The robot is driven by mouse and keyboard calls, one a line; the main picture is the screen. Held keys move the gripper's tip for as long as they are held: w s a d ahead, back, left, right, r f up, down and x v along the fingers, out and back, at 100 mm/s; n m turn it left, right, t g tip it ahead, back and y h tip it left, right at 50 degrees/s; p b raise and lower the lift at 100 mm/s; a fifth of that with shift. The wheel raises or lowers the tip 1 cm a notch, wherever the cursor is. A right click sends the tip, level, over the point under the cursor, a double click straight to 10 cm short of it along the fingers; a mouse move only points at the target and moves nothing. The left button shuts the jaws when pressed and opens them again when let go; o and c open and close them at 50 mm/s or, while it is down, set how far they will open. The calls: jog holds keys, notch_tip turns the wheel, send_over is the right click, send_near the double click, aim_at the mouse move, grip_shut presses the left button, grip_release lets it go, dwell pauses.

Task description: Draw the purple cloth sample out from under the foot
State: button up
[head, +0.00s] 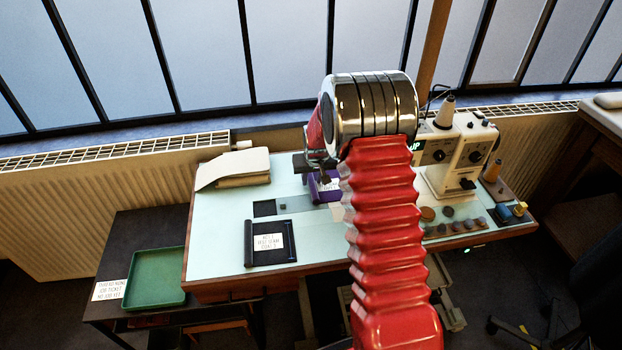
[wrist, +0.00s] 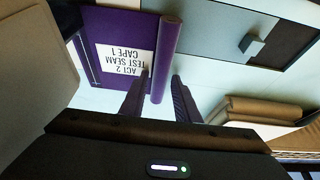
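The purple cloth sample (wrist: 112,22) lies on the pale table and carries a white label reading "ACT 2 TEST SEAM CAPE 1". A thick purple roll (wrist: 170,45) runs along one edge of it. My gripper (wrist: 161,76) is open, with one finger on each side of the roll's near end; narrow gaps show beside the roll. In the head view a strip of the cloth (head: 318,188) shows below my gripper (head: 318,172), partly hidden by my arm. The cream sewing machine (head: 449,140) stands to the right, with a green "UP" sign. The presser foot is hidden behind my arm.
A green tray (head: 155,278) stands on a lower side table. Buttons and spools (head: 521,208) line the right front. The left tabletop is mostly clear.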

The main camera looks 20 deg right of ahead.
grip_shut()
jog(key=shift+w+a, duration=0.2)
jog(key=shift+a, duration=0.95)
jog(key=shift+w+a, duration=0.25)
jog(key=shift+a, duration=0.9)
jog(key=shift+w+a, duration=0.2)
jog(key=shift+a, duration=0.95)
jog(key=shift+o, duration=1.5)
grip_release()
jog(key=v, duration=1.3)
jog(key=shift+r, duration=0.3)
jog(key=shift+s, duration=0.1)
